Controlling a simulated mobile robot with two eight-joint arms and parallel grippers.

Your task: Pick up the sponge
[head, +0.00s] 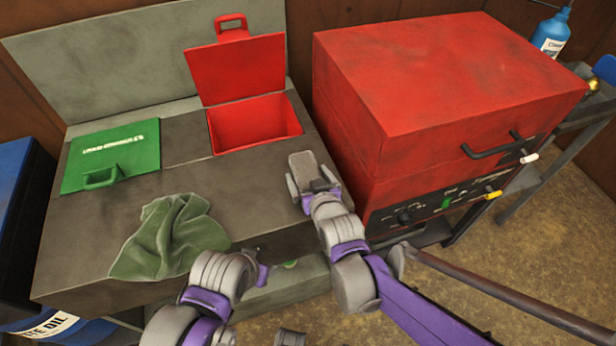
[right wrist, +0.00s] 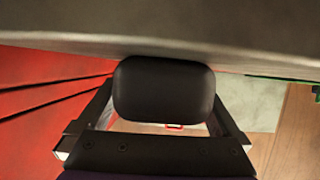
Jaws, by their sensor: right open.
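I cannot make out a sponge in either view. A crumpled green cloth (head: 172,236) lies on the left front of the grey bench top (head: 85,215). My right gripper (head: 308,172) is open over the right end of the bench, in front of the open red bin (head: 255,124). In the right wrist view, a black rounded block (right wrist: 165,90) shows between the finger sides; I cannot tell what it is. My left arm shows at the bottom of the head view, but its fingers do not show.
A green lid (head: 112,155) is shut at the bench's left; the red lid (head: 236,68) stands up. A large red cabinet (head: 440,75) stands close on the right. Blue drums (head: 20,215) stand left. A blue bottle (head: 552,32) stands at the far right.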

